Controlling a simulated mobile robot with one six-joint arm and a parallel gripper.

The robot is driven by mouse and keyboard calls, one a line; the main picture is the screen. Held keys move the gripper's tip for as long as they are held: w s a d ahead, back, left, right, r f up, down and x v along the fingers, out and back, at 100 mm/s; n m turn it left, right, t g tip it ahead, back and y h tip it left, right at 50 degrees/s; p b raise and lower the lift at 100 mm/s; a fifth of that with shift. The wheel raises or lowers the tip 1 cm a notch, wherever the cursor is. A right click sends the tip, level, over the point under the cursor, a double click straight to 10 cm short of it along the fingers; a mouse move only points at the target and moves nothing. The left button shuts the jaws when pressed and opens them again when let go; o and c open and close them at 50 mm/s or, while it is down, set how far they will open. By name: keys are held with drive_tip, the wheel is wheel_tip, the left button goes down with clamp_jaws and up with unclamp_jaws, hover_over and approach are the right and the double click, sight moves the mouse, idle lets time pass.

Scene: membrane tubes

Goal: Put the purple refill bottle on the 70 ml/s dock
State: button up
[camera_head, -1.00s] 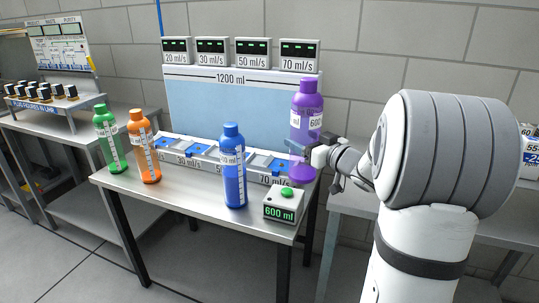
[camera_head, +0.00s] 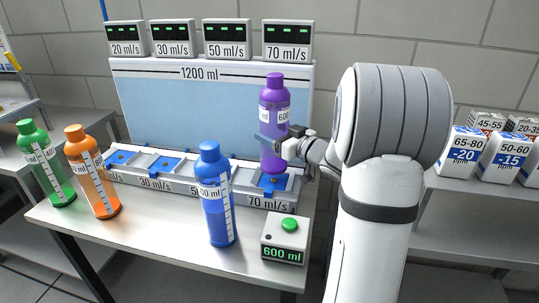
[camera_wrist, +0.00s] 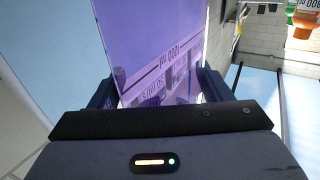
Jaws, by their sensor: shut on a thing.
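The purple refill bottle (camera_head: 273,108) is upright in my gripper (camera_head: 276,143), which is shut around its lower half. Its base hangs over or just behind the 70 ml/s dock (camera_head: 288,202), the rightmost bay of the dock row; the blue pad of that dock (camera_head: 273,183) shows below it. I cannot tell whether the base touches anything. In the wrist view the purple bottle (camera_wrist: 150,40) fills the space between the two dark fingers (camera_wrist: 158,98).
A blue bottle (camera_head: 215,200) and the 600 ml button box (camera_head: 286,239) stand in front of the docks. Orange (camera_head: 92,175) and green (camera_head: 46,165) bottles stand at the left. A 1200 ml tank (camera_head: 200,105) stands behind the docks. Boxes (camera_head: 465,150) sit on a right shelf.

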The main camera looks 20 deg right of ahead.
drive_tip(key=shift+a+f+b, duration=0.2)
drive_tip(key=shift+f+b, duration=0.2)
drive_tip(key=shift+f, duration=1.75)
drive_tip(key=shift+f, duration=0.25)
drive_tip(key=o, duration=1.1)
drive_tip(key=shift+r, duration=0.25)
drive_tip(key=v, duration=0.7)
drive_tip(key=shift+s+d, duration=0.1)
drive_tip(key=shift+s, duration=0.15)
drive_tip(key=shift+p, duration=0.3)
